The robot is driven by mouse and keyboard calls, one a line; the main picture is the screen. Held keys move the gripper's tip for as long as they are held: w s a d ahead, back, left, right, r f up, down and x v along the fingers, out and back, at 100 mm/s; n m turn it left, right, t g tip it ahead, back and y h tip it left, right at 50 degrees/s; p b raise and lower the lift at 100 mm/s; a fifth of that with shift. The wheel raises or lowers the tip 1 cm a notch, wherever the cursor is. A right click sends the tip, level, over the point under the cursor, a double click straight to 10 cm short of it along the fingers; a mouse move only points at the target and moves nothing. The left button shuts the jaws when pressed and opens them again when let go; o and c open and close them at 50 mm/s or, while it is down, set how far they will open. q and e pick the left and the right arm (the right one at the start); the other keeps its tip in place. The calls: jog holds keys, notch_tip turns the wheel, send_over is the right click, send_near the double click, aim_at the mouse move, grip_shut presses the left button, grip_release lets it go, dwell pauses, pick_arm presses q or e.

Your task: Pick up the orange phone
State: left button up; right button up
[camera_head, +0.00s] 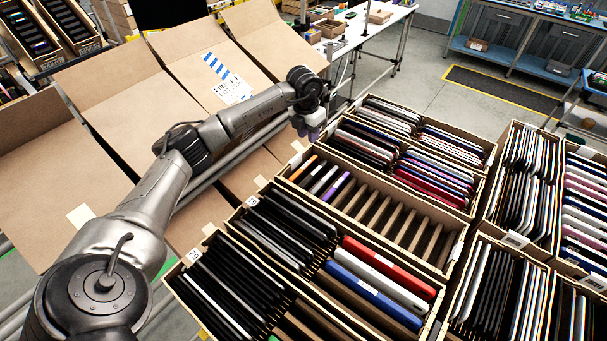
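The orange phone (303,167) stands on edge in a slot at the left end of a carton's row, beside a few dark, white and purple phones. My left gripper (314,132) hangs above and slightly up-right of it in the picture, apart from it. Its fingertips are small and point down, so whether they are open or shut cannot be told. I see nothing held in it. My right gripper is not in view.
The carton (446,262) with the orange phone has several empty slots. A nearer carton (428,326) holds black, red, blue and white devices. More full cartons stand at the right. Large open empty cardboard boxes (110,90) lie behind my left arm. A white table (372,30) stands farther back.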

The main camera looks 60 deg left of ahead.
aim_at(304, 167)
pick_arm(q)
jog(key=shift+n+g, duration=0.3)
jog(key=shift+g, duration=0.2)
jog(key=f, duration=0.3)
jog(key=s+f, duration=0.1)
jog(key=f, duration=0.1)
jog(key=f+p, duration=0.1)
jog(key=f, duration=0.2)
jog(key=shift+s+f, duration=0.25)
jog(key=shift+f, duration=0.1)
notch_tip(304, 167, down, 4)
jog(key=shift+s+d+r+p, duration=0.1)
jog(key=shift+p, duration=0.7)
jog(key=shift+f, duration=0.7)
grip_shut()
